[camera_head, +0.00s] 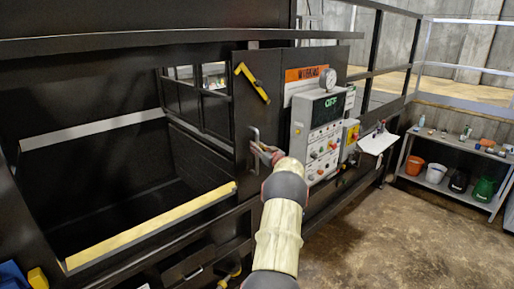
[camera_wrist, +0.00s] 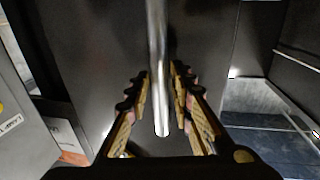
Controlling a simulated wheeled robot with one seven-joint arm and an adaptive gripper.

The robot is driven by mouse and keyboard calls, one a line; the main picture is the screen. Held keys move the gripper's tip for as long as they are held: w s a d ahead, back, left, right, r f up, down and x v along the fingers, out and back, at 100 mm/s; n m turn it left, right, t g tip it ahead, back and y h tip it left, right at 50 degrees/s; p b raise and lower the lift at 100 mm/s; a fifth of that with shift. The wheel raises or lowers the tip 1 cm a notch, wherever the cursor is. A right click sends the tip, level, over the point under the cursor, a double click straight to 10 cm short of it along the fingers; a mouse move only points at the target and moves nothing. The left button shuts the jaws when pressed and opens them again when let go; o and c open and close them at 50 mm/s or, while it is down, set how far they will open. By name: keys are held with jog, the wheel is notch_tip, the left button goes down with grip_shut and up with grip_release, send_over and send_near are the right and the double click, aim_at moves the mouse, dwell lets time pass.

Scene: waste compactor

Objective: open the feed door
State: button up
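The feed door looks like the dark panel (camera_head: 257,88) at the right of a wide opening (camera_head: 110,190) into the dark chamber. A slim vertical metal handle (camera_head: 254,137) stands on this panel; in the wrist view it is a shiny bar (camera_wrist: 158,60) whose lower end shows. My gripper (camera_head: 263,150) is at the handle, and in the wrist view my gripper (camera_wrist: 162,80) has one finger on each side of the bar. The fingers look open, with narrow gaps to the bar; contact is not clear. My forearm hides part of the panel below.
A control box (camera_head: 320,125) with buttons and a gauge stands close to the right of my gripper. A yellow sill (camera_head: 150,228) edges the opening. A yellow bar (camera_head: 251,82) sits on the panel. Shelves with buckets (camera_head: 450,160) stand at right. The floor (camera_head: 400,235) between is clear.

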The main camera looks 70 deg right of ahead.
jog(key=shift+o, duration=0.7)
jog(key=v, duration=1.2)
